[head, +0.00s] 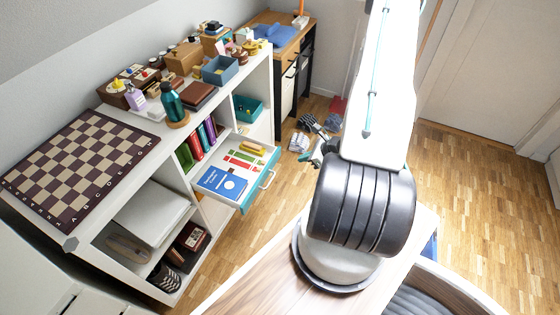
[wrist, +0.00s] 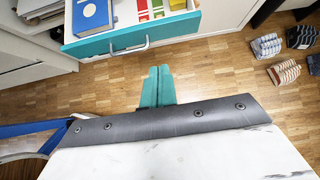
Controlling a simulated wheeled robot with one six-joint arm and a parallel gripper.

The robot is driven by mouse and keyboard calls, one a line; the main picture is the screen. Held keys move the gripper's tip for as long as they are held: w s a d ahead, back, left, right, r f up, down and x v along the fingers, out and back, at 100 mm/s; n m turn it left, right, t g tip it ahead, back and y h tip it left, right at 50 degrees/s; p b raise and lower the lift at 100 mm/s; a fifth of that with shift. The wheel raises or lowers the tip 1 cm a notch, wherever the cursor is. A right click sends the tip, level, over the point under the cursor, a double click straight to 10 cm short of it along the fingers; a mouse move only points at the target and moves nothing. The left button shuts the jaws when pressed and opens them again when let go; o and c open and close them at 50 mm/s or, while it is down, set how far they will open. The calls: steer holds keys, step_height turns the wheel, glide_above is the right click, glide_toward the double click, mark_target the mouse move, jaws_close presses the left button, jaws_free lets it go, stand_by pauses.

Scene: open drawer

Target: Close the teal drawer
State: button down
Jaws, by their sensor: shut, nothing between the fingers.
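The teal drawer is pulled out of the white shelf unit in the head view, its teal front (head: 259,183) facing the room. In the wrist view the teal front (wrist: 172,29) crosses the top, with a pale bar handle (wrist: 115,50). A blue book (head: 222,183) and several small coloured items lie inside. My gripper (wrist: 159,70) has teal fingers pressed together with nothing between them. In the wrist view the tips point toward the drawer front, right of the handle, with floor showing between. In the head view my arm hides most of the gripper.
The white shelf unit's top holds a chessboard (head: 80,165), a teal bottle (head: 173,103) and boxes. A teal bin (head: 248,108) sits in an upper compartment. Several striped bundles (wrist: 284,72) lie on the wooden floor. A wooden table (head: 245,280) is in the foreground.

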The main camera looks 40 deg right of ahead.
glide_toward(272, 163)
steer(key=s+f+x, duration=0.1)
steer(key=x, duration=0.4)
steer(key=shift+w+a+r, duration=0.1)
steer(key=shift+w+r, duration=0.1)
steer(key=shift+w, duration=0.55)
steer(key=shift+w, duration=0.1)
